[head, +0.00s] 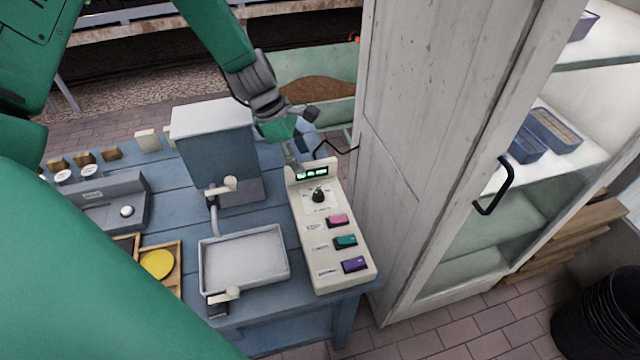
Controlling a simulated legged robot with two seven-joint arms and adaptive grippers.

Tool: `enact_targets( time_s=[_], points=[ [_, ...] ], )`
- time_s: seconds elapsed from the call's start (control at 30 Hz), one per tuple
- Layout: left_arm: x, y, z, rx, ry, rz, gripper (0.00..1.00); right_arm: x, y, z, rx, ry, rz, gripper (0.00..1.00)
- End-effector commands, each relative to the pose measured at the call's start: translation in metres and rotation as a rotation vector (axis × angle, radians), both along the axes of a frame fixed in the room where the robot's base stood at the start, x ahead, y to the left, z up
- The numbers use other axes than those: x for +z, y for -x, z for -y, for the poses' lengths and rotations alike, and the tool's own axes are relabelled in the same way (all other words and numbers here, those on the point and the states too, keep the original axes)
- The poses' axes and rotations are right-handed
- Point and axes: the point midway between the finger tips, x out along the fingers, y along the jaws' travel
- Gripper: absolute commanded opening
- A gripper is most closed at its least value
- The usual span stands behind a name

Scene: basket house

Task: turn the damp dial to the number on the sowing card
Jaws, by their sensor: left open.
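The damp dial is probably the black knob (319,196) near the far end of a cream control panel (318,262) on the blue table. A small dark display (311,173) with green characters sits just beyond the knob, too small to read. Pink (337,220), teal (345,241) and purple (354,264) switches line the panel below the knob. My left gripper (303,138) is open and empty, above the panel's far end, apart from the knob. I cannot make out a sowing card. My right gripper is not in view.
A grey-blue box (218,155) and a pale tray (243,260) stand left of the panel. A white cabinet (425,150) with a black handle (492,188) rises close on the right. A planter with soil (318,90) is behind. A black bin (605,315) stands at lower right.

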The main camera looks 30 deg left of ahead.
Motion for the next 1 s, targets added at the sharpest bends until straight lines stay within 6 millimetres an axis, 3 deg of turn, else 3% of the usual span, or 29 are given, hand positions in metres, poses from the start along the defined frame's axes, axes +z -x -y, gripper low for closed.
enact_targets(
  time_s=[0.5, 0.7, 1.0],
  points=[
    [-0.099, -0.018, 0.028, 0.001, 0.005, -0.004, 0.48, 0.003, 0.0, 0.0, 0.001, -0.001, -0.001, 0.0],
    [-0.117, -0.023, 0.038, -0.001, 0.002, -0.001, 0.48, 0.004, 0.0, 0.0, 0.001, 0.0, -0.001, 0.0],
    [-0.123, -0.024, 0.037, 0.0, 0.006, -0.002, 0.48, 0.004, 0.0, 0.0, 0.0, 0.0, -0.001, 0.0]
  ],
)
